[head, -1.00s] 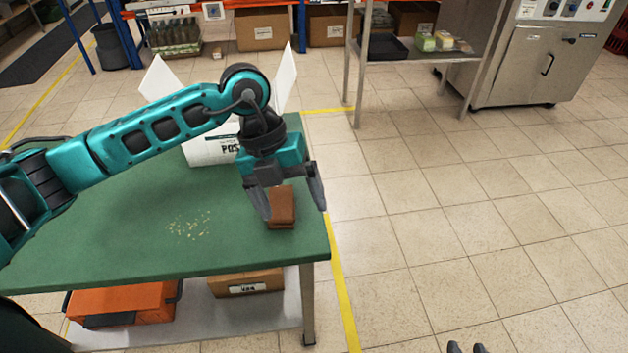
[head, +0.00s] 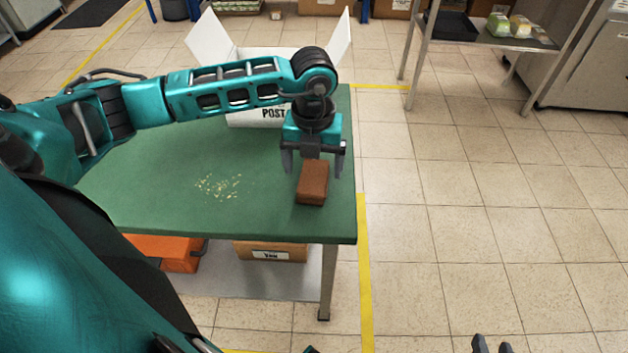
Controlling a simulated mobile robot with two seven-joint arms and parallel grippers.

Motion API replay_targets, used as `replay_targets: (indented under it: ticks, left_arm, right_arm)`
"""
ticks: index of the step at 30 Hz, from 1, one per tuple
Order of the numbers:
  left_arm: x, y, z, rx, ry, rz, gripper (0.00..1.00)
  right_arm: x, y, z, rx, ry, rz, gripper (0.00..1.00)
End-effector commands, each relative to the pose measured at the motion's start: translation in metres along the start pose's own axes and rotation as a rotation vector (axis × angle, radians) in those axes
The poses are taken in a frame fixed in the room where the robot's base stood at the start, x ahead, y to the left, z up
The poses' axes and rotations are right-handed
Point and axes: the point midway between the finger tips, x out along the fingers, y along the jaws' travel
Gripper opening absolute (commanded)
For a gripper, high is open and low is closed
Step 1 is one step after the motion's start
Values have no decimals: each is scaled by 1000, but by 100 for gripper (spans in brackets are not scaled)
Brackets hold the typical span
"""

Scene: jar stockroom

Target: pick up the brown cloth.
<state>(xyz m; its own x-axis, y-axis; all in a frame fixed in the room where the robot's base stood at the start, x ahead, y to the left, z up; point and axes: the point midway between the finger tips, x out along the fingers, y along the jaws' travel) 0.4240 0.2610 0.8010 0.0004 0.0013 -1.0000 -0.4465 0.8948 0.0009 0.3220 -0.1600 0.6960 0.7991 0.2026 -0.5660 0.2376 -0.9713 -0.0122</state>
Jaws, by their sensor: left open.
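The brown cloth (head: 312,190) lies as a thick, block-like folded bundle on the green table (head: 160,195), near its right front corner. My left gripper (head: 314,174) points down over the far part of the cloth. Its jaws are open, one finger to each side of the cloth, with nothing gripped. I cannot tell how high the fingertips are above the table. Only the dark tips of my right gripper (head: 491,345) show at the bottom edge, away from the table; its opening is unclear.
A white open box marked POST (head: 272,115) stands behind my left gripper. Pale crumbs (head: 218,186) lie on the table left of the cloth. Below are an orange case (head: 170,252) and a cardboard box (head: 268,250).

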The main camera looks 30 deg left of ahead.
Motion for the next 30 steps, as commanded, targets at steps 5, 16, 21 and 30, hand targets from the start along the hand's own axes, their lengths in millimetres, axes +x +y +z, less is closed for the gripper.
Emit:
replay_targets:
  ticks: [5,16,21,30]
  left_arm:
    - [29,0,0,-1,3,1,89]
    - [38,0,0,0,1,-1,87]
    - [38,0,0,0,1,-1,71]
    - [38,0,0,0,0,-1,42]
  right_arm:
    - [3,-1,-2,1,10,-3,37]
    - [4,-2,-8,0,17,-7,37]
    - [4,-2,-6,0,15,-7,37]
    - [4,-2,-5,0,12,-6,37]
